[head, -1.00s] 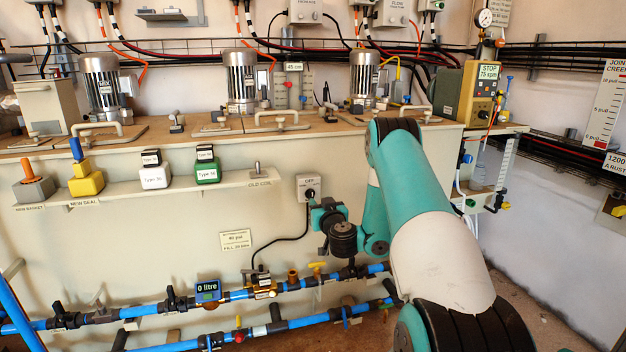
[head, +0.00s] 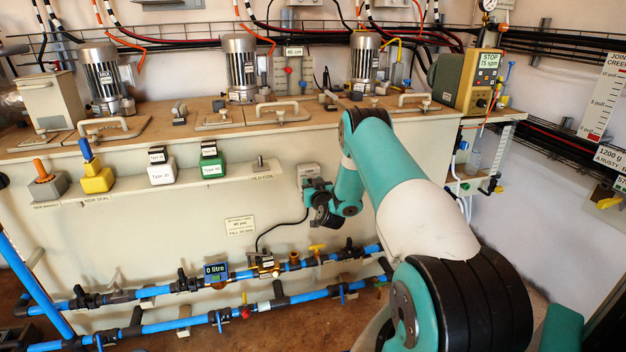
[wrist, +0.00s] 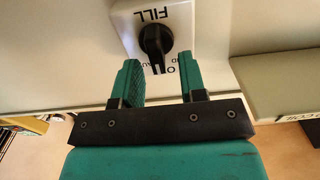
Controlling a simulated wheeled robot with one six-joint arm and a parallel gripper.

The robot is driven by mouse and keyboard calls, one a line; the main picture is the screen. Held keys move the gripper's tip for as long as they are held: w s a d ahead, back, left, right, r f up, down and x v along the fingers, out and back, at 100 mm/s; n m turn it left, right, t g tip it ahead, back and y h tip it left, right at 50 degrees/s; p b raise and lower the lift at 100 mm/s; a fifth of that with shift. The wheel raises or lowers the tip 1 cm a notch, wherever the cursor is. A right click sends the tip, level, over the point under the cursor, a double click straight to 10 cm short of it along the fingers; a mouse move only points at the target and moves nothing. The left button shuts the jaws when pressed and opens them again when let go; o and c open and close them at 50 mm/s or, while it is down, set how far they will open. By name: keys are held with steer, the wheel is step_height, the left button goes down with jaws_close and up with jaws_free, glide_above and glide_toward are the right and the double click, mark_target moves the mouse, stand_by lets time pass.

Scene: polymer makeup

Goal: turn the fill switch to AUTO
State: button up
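The fill switch (wrist: 183,22) is a pale box on the tank's front wall. Its black knob (wrist: 155,42) stands just beyond and between my fingertips in the wrist view. The FILL label shows upside down there; the other lettering is partly hidden, so I cannot tell the knob's setting. My gripper (wrist: 161,60) is open, its two green fingers apart with nothing between them. They appear short of the knob, not closed on it. In the head view only the upper part of the switch box (head: 308,169) shows, above my wrist.
A black cable hangs left of my wrist. Blue pipes (head: 330,257) with valves run below.

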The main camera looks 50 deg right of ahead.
steer(key=shift+w+d, duration=0.25)
steer(key=shift+w, duration=0.1)
steer(key=shift+c, duration=0.4)
